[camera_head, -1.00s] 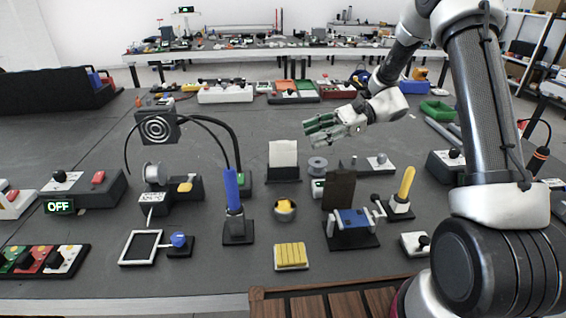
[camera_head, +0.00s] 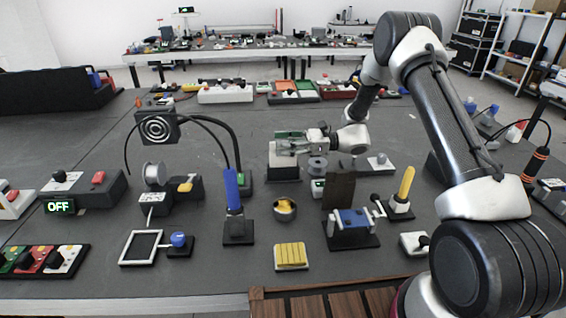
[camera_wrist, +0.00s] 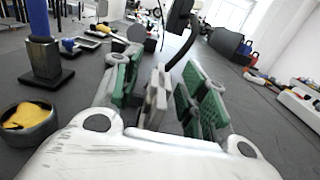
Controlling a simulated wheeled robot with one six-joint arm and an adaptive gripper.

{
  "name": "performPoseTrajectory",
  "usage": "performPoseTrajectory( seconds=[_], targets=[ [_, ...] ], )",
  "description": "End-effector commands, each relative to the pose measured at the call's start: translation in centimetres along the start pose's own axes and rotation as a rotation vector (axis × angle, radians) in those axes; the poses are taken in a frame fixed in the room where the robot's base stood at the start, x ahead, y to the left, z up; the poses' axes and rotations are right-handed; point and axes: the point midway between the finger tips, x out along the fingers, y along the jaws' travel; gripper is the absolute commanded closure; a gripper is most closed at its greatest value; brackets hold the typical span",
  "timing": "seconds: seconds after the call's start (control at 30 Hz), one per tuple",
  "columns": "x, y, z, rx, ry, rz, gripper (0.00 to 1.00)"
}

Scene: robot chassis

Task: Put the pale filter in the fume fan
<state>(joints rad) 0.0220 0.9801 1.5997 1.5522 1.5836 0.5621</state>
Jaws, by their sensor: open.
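The pale filter (camera_head: 283,160) stands upright in a dark holder, just behind the middle of the table. My gripper (camera_head: 287,143) is at its upper part and hides some of it. In the wrist view the filter (camera_wrist: 158,95) shows edge-on between the two green-padded fingers (camera_wrist: 157,90). The fingers are open, with a gap visible on the right side. The fume fan (camera_head: 156,129), a black square with a white spiral face, stands at the left on its mount. A dark part of it seems to show at the top of the wrist view.
A dark upright panel (camera_head: 339,190) and a grey spool (camera_head: 318,164) stand right of the filter. A blue-handled tool in a stand (camera_head: 233,190) and a round bowl with yellow contents (camera_head: 285,209) are nearer. Black curved cables (camera_head: 225,135) arch between fan and filter.

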Motion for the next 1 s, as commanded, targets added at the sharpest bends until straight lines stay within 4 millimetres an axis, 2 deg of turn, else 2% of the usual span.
performPoseTrajectory(
  seconds=[0.2,0.27,0.43,0.47,0.77,0.87,1.0],
  targets=[
    [0.2,0.0,0.0,0.0,0.0,-0.001,0.57],
    [0.2,0.0,0.0,0.0,0.001,-0.001,0.66],
    [0.2,0.0,0.0,0.0,0.001,-0.001,0.97],
    [0.2,0.0,0.0,0.0,0.001,-0.001,1.0],
    [0.2,0.0,0.2,-0.001,0.001,-0.001,1.0],
    [0.2,0.0,1.1,-0.003,0.001,-0.001,1.0],
    [0.2,0.0,3.9,-0.004,0.001,-0.001,1.0]
  ],
)
